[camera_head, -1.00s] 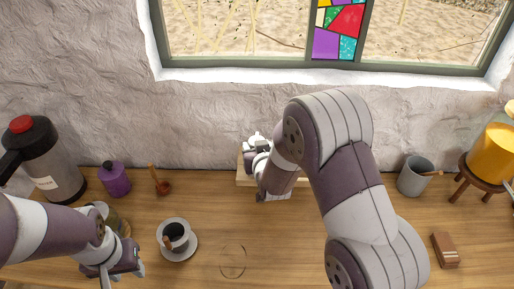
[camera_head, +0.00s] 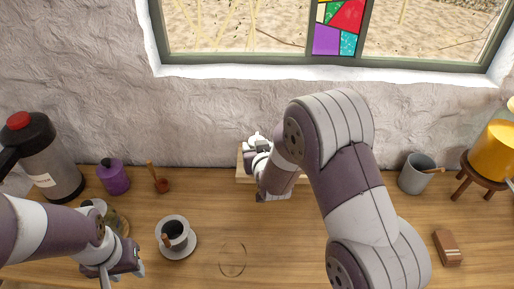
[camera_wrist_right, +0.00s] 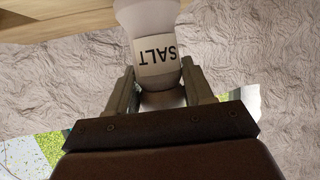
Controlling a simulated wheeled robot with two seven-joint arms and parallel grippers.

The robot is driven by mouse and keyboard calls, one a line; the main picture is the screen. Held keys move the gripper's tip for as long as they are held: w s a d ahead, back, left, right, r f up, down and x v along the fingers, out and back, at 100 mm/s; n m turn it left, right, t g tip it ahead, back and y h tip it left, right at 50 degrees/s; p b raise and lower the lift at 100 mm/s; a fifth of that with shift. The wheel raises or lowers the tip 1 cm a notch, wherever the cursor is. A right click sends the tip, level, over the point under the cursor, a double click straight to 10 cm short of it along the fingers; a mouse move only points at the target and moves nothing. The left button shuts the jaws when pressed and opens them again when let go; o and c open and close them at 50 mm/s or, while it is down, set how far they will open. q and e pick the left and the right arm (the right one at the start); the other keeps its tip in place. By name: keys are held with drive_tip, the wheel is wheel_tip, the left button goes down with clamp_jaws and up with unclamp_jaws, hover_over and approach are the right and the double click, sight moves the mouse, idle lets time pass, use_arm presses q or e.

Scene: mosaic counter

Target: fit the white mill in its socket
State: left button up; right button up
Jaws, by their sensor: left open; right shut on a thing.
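The white mill (camera_wrist_right: 150,40), with a label reading SALT, is between the fingers of my right gripper (camera_wrist_right: 158,88), which is shut on it in the right wrist view. In the head view only a small white part of the mill (camera_head: 254,138) shows behind my right gripper (camera_head: 268,172), over a pale wooden stand (camera_head: 241,171) against the wall. My right arm covers much of the stand. I cannot see the socket or tell whether the mill touches it. My left gripper (camera_head: 126,268) is open at the front left of the counter.
A flask (camera_head: 50,160), a purple pot (camera_head: 113,177) and a small brown pot with a stick (camera_head: 161,184) stand at the left. A cup on a saucer (camera_head: 178,252) is near my left gripper. A grey mug (camera_head: 415,172), a brown block (camera_head: 447,247) and a yellow container (camera_head: 493,152) are at the right.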

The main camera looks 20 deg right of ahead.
drive_tip(key=shift+f, duration=0.15)
idle(0.3)
drive_tip(key=shift+f+b, duration=0.15)
drive_tip(key=shift+b, duration=0.2)
drive_tip(key=o, duration=1.6)
drive_tip(key=p+v, duration=0.2)
drive_tip(key=v, duration=0.4)
drive_tip(key=shift+r, duration=0.45)
drive_tip(key=shift+f, duration=0.1)
